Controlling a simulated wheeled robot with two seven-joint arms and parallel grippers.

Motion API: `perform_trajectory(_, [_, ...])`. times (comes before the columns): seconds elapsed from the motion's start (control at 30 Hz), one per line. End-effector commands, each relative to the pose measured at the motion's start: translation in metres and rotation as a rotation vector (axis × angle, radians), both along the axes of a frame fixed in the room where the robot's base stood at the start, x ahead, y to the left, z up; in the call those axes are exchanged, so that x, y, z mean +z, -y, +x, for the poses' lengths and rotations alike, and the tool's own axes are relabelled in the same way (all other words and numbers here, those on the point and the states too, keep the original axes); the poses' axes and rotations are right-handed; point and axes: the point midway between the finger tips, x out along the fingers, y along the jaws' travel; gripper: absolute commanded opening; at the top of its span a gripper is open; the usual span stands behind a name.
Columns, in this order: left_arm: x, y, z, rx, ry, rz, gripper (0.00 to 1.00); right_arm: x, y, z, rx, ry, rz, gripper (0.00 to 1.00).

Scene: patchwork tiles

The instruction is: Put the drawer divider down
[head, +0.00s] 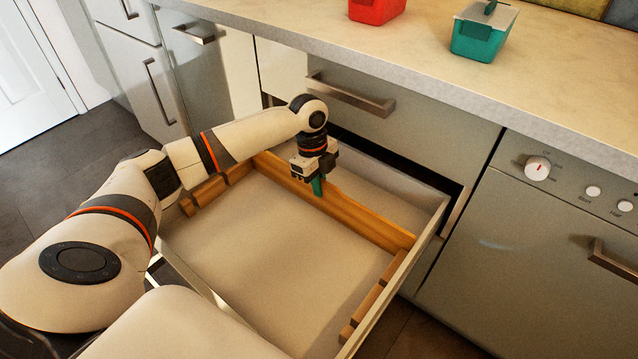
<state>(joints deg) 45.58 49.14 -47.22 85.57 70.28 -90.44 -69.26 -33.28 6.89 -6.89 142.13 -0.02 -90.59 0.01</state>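The drawer divider (365,221) is a long wooden board. It stands on edge across the open drawer (270,245), toward its back. My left gripper (317,187) is over the middle of the board. One green finger shows against the board's near face and the other is hidden behind it; the gripper looks shut on the board. Notched wooden rails run along the left side (208,191) and right side (362,309) of the drawer. I cannot tell whether the board's ends rest fully in the rails. My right gripper is not in view.
The drawer floor in front of the divider is bare. The counter (420,45) above holds a red container (375,10) and a teal container with a lid (478,42). A closed drawer front with a handle (350,95) is just behind my wrist. An appliance with knobs (537,168) stands right.

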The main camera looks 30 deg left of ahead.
Motion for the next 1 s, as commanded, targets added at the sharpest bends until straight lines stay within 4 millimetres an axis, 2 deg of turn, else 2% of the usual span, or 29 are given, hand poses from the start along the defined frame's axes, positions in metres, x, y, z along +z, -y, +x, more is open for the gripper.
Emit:
perform_trajectory(0.03, [0.000,0.000,0.000,0.000,-0.001,0.000,0.16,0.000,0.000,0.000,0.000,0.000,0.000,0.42])
perform_trajectory(0.1, [0.000,0.000,0.000,0.000,0.000,0.000,0.28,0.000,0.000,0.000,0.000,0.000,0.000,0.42])
perform_trajectory(0.13, [0.000,0.000,0.000,0.000,-0.001,0.000,0.30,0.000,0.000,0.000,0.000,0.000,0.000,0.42])
perform_trajectory(0.47, [0.004,0.000,0.000,-0.001,0.001,0.000,0.30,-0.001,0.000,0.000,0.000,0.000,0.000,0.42])
perform_trajectory(0.57, [0.017,-0.002,0.000,-0.001,0.001,0.000,0.30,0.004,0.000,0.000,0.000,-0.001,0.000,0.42])
perform_trajectory(0.77, [0.060,-0.008,0.001,0.000,0.003,0.001,0.30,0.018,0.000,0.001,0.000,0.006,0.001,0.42])
perform_trajectory(0.83, [0.073,-0.010,0.001,0.000,0.003,0.000,0.30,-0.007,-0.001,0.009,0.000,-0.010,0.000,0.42])
perform_trajectory(1.0, [0.102,-0.014,0.002,0.000,0.001,0.000,0.30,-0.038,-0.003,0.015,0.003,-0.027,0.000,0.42])
